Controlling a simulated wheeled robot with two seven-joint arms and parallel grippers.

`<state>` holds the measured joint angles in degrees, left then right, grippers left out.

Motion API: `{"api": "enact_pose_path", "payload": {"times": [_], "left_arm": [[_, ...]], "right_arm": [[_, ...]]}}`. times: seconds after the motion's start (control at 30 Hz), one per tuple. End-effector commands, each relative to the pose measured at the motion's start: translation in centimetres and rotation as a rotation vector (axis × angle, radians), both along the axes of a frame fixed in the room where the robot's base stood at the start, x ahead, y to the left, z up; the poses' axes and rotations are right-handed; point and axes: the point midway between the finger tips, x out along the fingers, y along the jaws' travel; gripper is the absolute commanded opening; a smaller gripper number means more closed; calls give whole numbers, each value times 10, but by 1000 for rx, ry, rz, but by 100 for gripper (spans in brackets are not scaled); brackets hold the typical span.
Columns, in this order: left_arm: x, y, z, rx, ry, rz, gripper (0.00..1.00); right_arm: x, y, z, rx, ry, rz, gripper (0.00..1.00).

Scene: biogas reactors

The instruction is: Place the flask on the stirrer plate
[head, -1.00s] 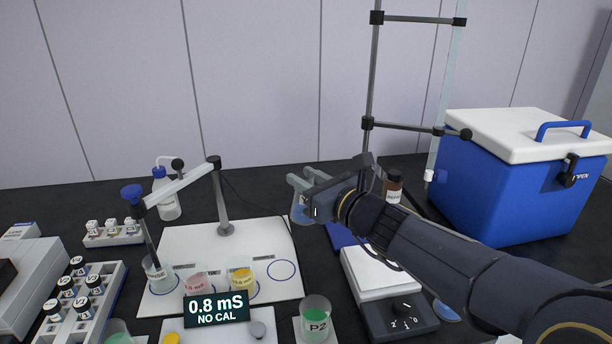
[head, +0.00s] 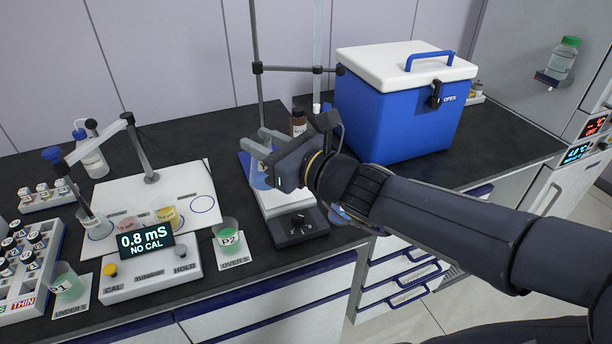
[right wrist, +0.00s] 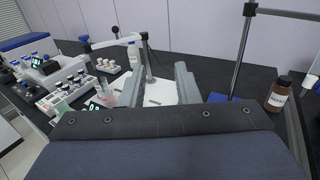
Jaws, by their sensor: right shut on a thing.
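My right gripper (head: 264,152) is shut on the flask (head: 260,179), a clear vessel with a blue tint, mostly hidden by the fingers and hand. The flask appears above the far left part of the stirrer plate (head: 283,205), a white-topped unit with a dark front and a knob. I cannot tell the exact gap between them. In the right wrist view the two fingers (right wrist: 160,88) show, but the flask cannot be made out there. My left gripper is not in view.
A stand with a vertical rod (head: 256,90) and a brown bottle (head: 299,122) are behind the gripper. A blue cooler (head: 395,118) stands to the right. Beaker P2 (head: 228,238) is left of the stirrer plate. A meter (head: 150,268) and white board (head: 195,182) lie further left.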

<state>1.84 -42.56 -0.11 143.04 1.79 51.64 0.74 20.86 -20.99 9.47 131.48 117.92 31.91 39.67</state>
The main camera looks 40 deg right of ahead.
Motion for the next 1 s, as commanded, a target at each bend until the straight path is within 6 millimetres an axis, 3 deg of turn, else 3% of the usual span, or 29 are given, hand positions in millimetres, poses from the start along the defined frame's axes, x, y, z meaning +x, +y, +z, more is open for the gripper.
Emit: {"api": "enact_pose_path", "payload": {"times": [0.33, 0.5, 0.87, 1.0], "left_arm": [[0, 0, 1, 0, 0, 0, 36], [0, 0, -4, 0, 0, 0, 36], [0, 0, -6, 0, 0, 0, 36], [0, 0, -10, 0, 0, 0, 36]], "right_arm": [[62, -58, -40, 3, 7, -4, 0], [81, -75, -73, 3, 5, -3, 0], [97, -90, -99, 1, 1, -3, 0], [96, -89, -121, 2, 4, -1, 0]]}}
